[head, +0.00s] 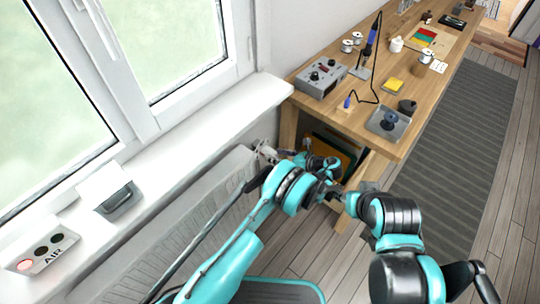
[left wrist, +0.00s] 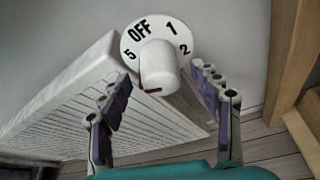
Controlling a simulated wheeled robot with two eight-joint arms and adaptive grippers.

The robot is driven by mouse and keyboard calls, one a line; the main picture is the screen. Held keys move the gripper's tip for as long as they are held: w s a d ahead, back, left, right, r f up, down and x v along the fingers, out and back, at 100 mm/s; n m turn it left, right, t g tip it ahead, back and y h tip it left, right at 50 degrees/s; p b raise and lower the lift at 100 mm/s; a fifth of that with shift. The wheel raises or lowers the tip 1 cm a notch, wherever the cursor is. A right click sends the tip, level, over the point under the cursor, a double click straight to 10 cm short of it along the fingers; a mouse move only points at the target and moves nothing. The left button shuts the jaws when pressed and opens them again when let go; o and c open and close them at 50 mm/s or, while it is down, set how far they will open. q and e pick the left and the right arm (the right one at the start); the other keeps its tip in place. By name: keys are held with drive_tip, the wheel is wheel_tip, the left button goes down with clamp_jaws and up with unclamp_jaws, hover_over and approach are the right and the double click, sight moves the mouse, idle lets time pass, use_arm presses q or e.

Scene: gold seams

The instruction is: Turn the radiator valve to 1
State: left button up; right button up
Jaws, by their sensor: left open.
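The radiator valve (left wrist: 160,65) is a white knob on a white round dial. The dial shows OFF, 1, 2 and 5 in the left wrist view; its other marks are hidden by the knob. A red mark sits at the knob's lower left end; I cannot tell which number it points to. My left gripper (left wrist: 155,78) is open, one finger on each side of the knob, with visible gaps. In the head view my left gripper (head: 274,154) is at the right end of the radiator (head: 190,205), small and partly hidden. I cannot make out my right gripper.
The windowsill (head: 190,125) runs above the radiator and holds an AIR box (head: 45,250) and a grey holder (head: 120,200). The wooden workbench (head: 350,128) stands close right of the valve; its leg (left wrist: 290,55) shows in the left wrist view. Floor by the rug (head: 460,150) is clear.

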use_arm(q)
drive_tip(key=shift+b+x, duration=0.3)
drive_tip(key=shift+x, duration=1.2)
drive_tip(key=c, duration=1.2)
drive_tip(key=shift+o, duration=0.2)
drive_tip(key=shift+r, duration=0.1)
drive_tip(key=shift+s+n+t+h, duration=0.1)
drive_tip(key=shift+n+t+h, duration=0.4)
drive_tip(key=shift+n, duration=0.5)
drive_tip(key=shift+n+t+h, duration=0.5)
drive_tip(key=shift+n+t, duration=0.4)
drive_tip(key=shift+n, duration=0.3)
